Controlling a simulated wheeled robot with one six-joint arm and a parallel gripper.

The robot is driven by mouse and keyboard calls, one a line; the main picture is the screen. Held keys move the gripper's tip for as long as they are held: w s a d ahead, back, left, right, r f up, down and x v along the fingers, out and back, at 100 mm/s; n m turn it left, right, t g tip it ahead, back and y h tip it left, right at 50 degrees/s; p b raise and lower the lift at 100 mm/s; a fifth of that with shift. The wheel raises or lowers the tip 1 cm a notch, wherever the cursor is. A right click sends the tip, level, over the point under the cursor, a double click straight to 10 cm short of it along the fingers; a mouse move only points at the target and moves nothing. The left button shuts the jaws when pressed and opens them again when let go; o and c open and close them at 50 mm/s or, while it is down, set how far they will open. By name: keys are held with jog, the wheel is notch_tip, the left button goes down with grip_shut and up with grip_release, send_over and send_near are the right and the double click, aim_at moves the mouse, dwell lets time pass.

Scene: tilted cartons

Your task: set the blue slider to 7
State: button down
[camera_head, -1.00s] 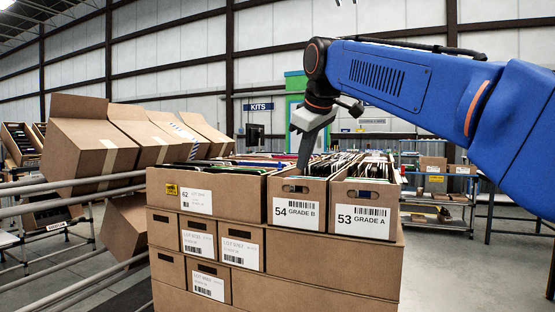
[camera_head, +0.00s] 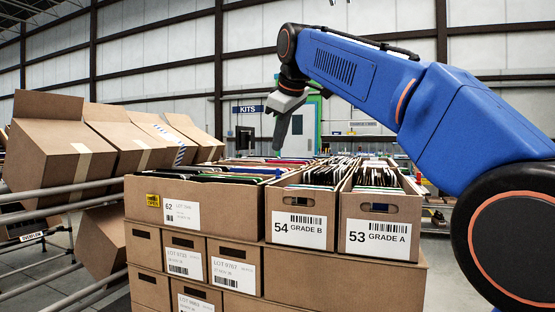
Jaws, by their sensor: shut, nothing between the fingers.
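No blue slider shows in the head view. My gripper (camera_head: 279,147) hangs from my blue arm and points down, with its fingers together and nothing between them. It appears above the back part of the file-filled cartons, to the left of the carton marked 54 GRADE B (camera_head: 299,231). Whether it is over them or behind them is hard to tell. It seems to touch nothing.
A carton marked 53 GRADE A (camera_head: 381,213) and a long carton marked 62 (camera_head: 229,207) stand on stacked cartons. Tilted cartons (camera_head: 57,150) lean on rails (camera_head: 70,190) at left. A KITS sign (camera_head: 249,109) hangs on the back wall.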

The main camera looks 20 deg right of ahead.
jog(key=x, duration=0.9)
jog(key=shift+f, duration=0.1)
jog(key=shift+w+d+f, duration=0.1)
jog(key=shift+w+d, duration=0.5)
jog(key=shift+w, duration=0.3)
jog(key=shift+w+d+f, duration=0.1)
jog(key=shift+w+d, duration=0.5)
jog(key=shift+w, duration=0.35)
jog(key=w+d, duration=1)
jog(key=w, duration=0.4)
jog(key=shift+d, duration=0.1)
